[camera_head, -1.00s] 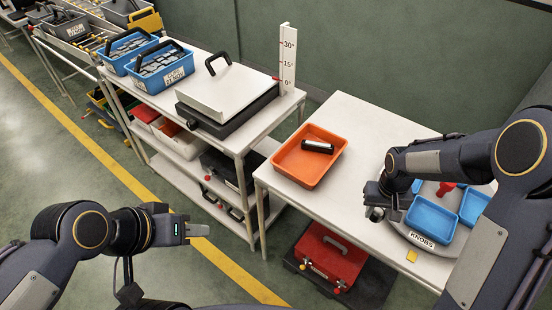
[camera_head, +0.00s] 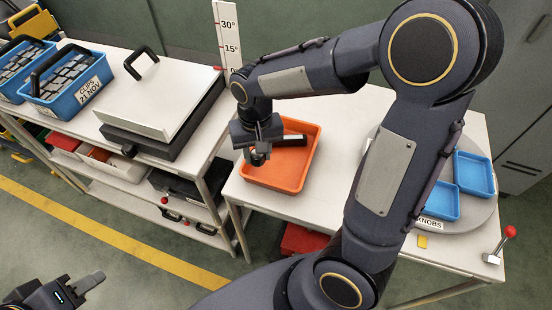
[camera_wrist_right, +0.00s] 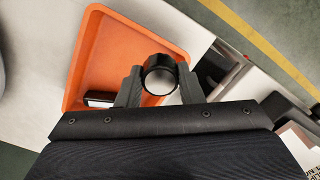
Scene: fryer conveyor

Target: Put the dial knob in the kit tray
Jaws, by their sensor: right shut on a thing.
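The kit tray is an orange open tray (camera_head: 292,178) on the white table in the head view. It also fills the upper left of the right wrist view (camera_wrist_right: 125,38). My right gripper (camera_head: 258,156) is over the tray's left part. In the right wrist view it is shut on the dial knob (camera_wrist_right: 160,76), a round black knob with a pale face, held between both fingertips.
A turntable with blue bins (camera_head: 473,173) labelled KNOBS stands on the right of the table. A red-tipped lever (camera_head: 509,232) is at the table's front right corner. A pale hinged lid (camera_head: 160,98) and an angle scale (camera_head: 228,40) stand on the left bench.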

